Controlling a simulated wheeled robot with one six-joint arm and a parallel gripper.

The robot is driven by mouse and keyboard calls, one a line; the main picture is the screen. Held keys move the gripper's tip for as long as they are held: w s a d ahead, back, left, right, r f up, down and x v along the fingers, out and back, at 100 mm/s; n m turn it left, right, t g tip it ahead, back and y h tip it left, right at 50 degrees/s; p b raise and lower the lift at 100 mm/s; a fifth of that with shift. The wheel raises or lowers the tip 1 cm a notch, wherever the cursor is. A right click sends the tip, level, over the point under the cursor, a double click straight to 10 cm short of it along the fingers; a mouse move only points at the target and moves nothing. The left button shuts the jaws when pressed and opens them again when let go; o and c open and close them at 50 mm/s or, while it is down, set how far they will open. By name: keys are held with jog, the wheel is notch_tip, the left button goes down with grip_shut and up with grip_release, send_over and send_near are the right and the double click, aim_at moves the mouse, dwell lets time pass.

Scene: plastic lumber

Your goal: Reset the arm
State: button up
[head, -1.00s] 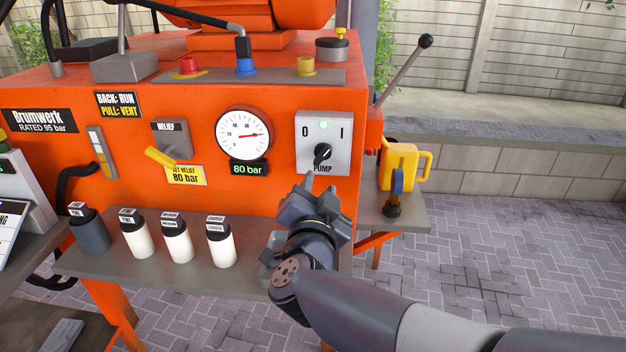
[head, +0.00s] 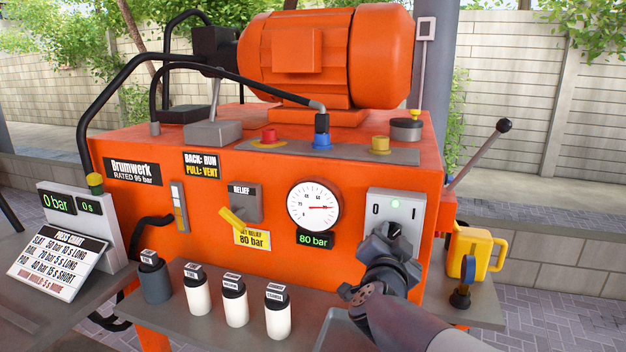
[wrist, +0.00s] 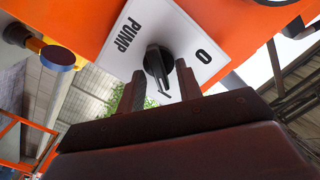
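My gripper (head: 390,240) is at the pump switch panel (head: 412,208) on the orange machine's front, at right in the head view. In the wrist view my gripper (wrist: 160,72) is open, one finger on each side of the black pump knob (wrist: 157,62). Small gaps show between knob and fingers, so it does not look gripped. The panel (wrist: 185,45) reads PUMP and 0. In the head view a green lamp is lit on the panel, and the gripper hides much of the knob.
A dial gauge (head: 314,207) and an 80 bar display (head: 315,240) are left of the panel. Several bottles (head: 234,300) stand on the grey shelf below. A yellow jug-like part (head: 472,252) and a long lever (head: 480,155) are at the right.

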jog(key=shift+s, duration=0.1)
jog(key=p+v, duration=0.1)
jog(key=v, duration=0.9)
jog(key=b+x, duration=0.1)
jog(key=x, duration=0.9)
jog(key=shift+w+d+f, duration=0.15)
jog(key=shift+w, duration=0.15)
jog(key=shift+s+a+r+n+p, duration=0.2)
jog(key=shift+r+n+p, duration=0.2)
jog(key=shift+n+p, duration=0.65)
jog(key=n+p, duration=0.2)
jog(key=n, duration=0.1)
jog(key=shift+a+f+n+p, duration=0.15)
jog(key=shift+n+p, duration=0.4)
jog(key=shift+n, duration=0.8)
jog(key=shift+f, duration=0.1)
